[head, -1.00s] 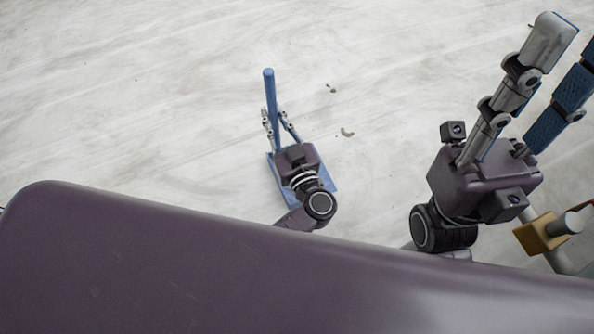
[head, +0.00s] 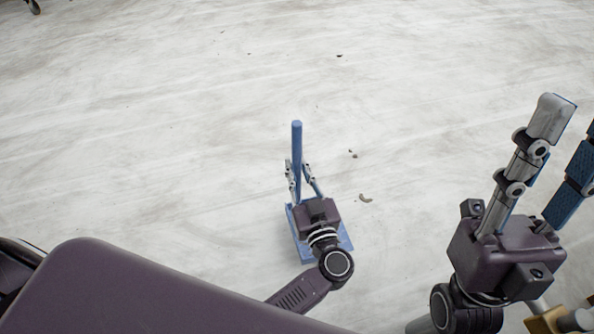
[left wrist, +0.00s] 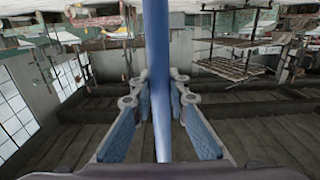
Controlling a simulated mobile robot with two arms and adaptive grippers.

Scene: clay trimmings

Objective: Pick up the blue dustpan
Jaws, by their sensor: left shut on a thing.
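The blue dustpan (head: 297,142) has a long handle that stands up from a flat pan. The pan is partly hidden under my left gripper. My left gripper (head: 299,172) is shut on the handle, with one finger on each side. In the left wrist view the handle (left wrist: 156,55) runs up the middle between the two blue-padded fingers (left wrist: 159,88). I cannot tell whether the pan touches the floor. My right gripper (head: 572,120) is at the right edge of the head view, away from the dustpan, with its fingers spread and nothing between them.
A curled clay trimming (head: 365,198) and small bits (head: 352,154) lie on the pale floor right of the dustpan. A tan block (head: 548,321) shows at the lower right edge. A dark caster (head: 34,6) is at the far top left. The floor beyond the dustpan is mostly clear.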

